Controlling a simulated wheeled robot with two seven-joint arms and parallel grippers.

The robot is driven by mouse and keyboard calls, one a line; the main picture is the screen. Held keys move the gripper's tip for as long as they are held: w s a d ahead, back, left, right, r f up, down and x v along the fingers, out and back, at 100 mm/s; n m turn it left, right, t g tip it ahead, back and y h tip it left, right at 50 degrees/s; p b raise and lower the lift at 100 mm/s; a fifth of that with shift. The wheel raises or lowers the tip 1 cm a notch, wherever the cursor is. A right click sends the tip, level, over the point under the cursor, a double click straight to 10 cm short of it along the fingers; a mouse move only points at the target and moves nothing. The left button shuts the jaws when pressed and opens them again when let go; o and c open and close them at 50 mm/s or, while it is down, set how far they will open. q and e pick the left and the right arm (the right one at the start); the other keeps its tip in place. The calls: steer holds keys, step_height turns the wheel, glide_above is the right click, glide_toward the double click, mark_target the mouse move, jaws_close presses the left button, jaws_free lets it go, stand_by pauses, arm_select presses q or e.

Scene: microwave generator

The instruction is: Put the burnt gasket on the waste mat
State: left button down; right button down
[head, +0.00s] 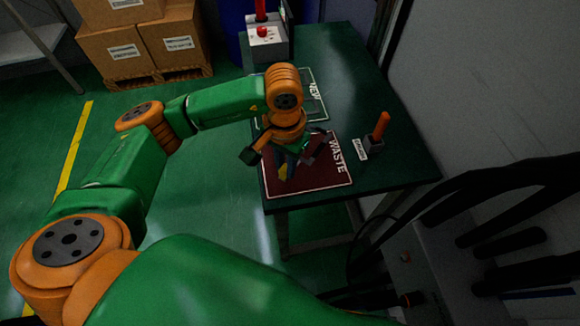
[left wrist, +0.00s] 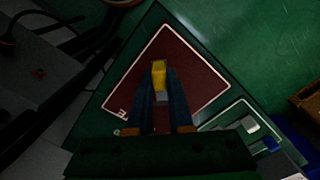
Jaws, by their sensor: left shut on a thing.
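The waste mat (head: 318,178) is a dark red sheet with a pale border and the word WASTE, lying at the table's near end; it also shows in the left wrist view (left wrist: 195,80). My left gripper (head: 285,170) is over this mat, pointing down. In the left wrist view its two blue fingers (left wrist: 158,84) are shut on a small yellow piece (left wrist: 158,68) with a greyish end, held at the fingertips. I take this piece for the gasket; burn marks cannot be made out. Whether it touches the mat cannot be told. My right gripper is not in view.
The green table (head: 345,75) also bears a NEW mat (head: 312,80) behind the waste mat, with a pale block (left wrist: 250,124) on it. An orange-handled tool in a dark block (head: 375,138) stands right of the waste mat. A grey box with red parts (head: 267,42) stands at the far end.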

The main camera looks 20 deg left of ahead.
arm_select(q)
steer(key=f, duration=0.2)
steer(key=f+p, duration=0.1)
steer(key=shift+w+d+f+p, duration=0.1)
steer(key=shift+w+f+p, duration=0.1)
steer(key=shift+f+p, duration=0.15)
steer(key=shift+w+f+b, duration=0.1)
steer(key=shift+f+b, duration=0.2)
steer(key=shift+b, duration=0.1)
steer(key=c, duration=0.8)
jaws_free()
steer(key=shift+r, duration=0.1)
